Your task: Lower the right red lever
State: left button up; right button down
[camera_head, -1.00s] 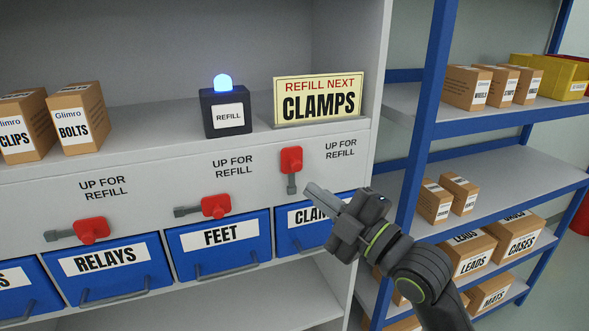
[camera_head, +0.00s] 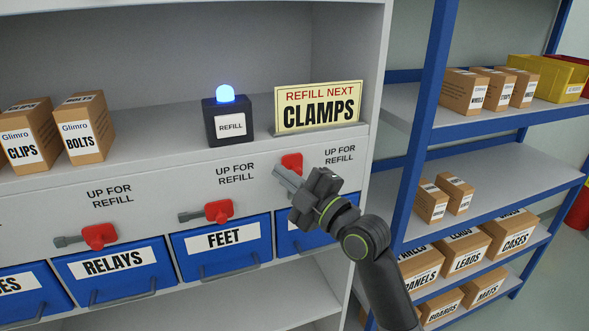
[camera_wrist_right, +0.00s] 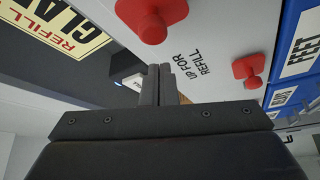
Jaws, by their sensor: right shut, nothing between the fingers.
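The right red lever (camera_head: 292,161) is on the cabinet front above the CLAMPS bin (camera_head: 288,240). Its red end shows at the top; its lower part is hidden behind my right gripper (camera_head: 279,171). The gripper is shut and empty, its tips in front of the lever and slightly to its left. I cannot tell whether they touch it. In the right wrist view a large red lever (camera_wrist_right: 152,14) is beside the shut fingers (camera_wrist_right: 160,84), with a gap in the picture. My left gripper is not in view.
The FEET lever (camera_head: 218,210) and RELAYS lever (camera_head: 99,236) lie sideways to the left. Above are the REFILL box (camera_head: 228,127) with its blue lamp lit and the CLAMPS sign (camera_head: 318,106). A blue rack post (camera_head: 425,110) stands right of the cabinet.

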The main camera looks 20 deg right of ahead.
jog(key=shift+w+d+f, duration=0.1)
jog(key=shift+d+f, duration=0.15)
jog(key=shift+d, duration=0.35)
jog(key=shift+d+f, duration=0.25)
jog(key=shift+d, duration=0.35)
jog(key=shift+a, duration=0.1)
